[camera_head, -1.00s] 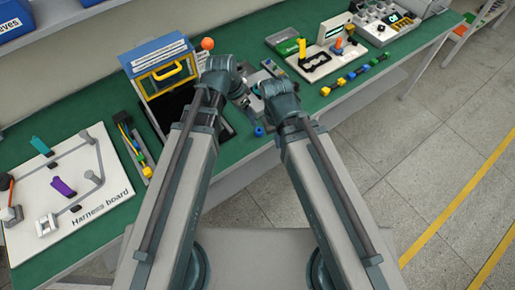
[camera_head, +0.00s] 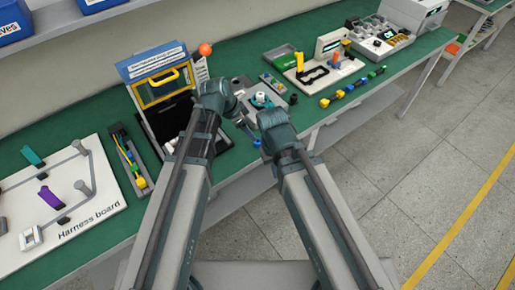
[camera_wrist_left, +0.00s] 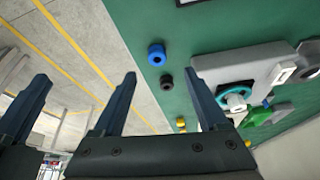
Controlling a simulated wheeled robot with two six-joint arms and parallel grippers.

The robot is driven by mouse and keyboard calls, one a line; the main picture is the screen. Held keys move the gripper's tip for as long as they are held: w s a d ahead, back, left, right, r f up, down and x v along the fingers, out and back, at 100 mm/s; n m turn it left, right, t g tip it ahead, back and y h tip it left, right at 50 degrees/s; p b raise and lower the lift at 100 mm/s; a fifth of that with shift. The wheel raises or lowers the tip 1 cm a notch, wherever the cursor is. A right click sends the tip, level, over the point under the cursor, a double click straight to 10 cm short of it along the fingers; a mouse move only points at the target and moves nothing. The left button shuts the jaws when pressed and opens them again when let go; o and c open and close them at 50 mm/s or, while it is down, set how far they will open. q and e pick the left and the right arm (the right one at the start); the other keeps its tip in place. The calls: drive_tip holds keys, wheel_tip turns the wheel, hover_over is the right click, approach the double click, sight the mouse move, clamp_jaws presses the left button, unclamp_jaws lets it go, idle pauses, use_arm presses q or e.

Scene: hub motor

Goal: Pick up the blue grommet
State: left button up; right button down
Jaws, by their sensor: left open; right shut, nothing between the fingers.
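The blue grommet (camera_head: 257,143) is a small ring at the front edge of the green table, between my two arms in the head view. In the left wrist view the blue grommet (camera_wrist_left: 157,55) lies beyond and between the fingertips of my open left gripper (camera_wrist_left: 160,73), apart from them. A black grommet (camera_wrist_left: 166,81) lies close to it. In the head view my left gripper (camera_head: 245,127) is partly hidden by its wrist. My right gripper (camera_head: 267,122) is near the grommet, its fingers mostly hidden behind its wrist; it is shut and empty.
A grey fixture with a teal and white hub part (camera_wrist_left: 236,93) stands near the grommets. The harness board (camera_head: 92,219) lies at the left, and a yellow-framed box (camera_head: 165,88) stands behind my left arm. Coloured connector blocks (camera_head: 350,88) line the table's front edge at right.

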sight(258, 143)
use_arm(q)
drive_tip(key=shift+b+x, duration=0.75)
drive_tip(key=shift+x, duration=0.7)
use_arm(e)
drive_tip(key=shift+f, duration=1.3)
use_arm(q)
drive_tip(key=b+x, duration=0.5)
drive_tip(key=shift+s+d+f, duration=0.15)
use_arm(e)
wheel_tip(258, 143, down, 5)
drive_tip(key=shift+r, duration=0.1)
use_arm(q)
clamp_jaws()
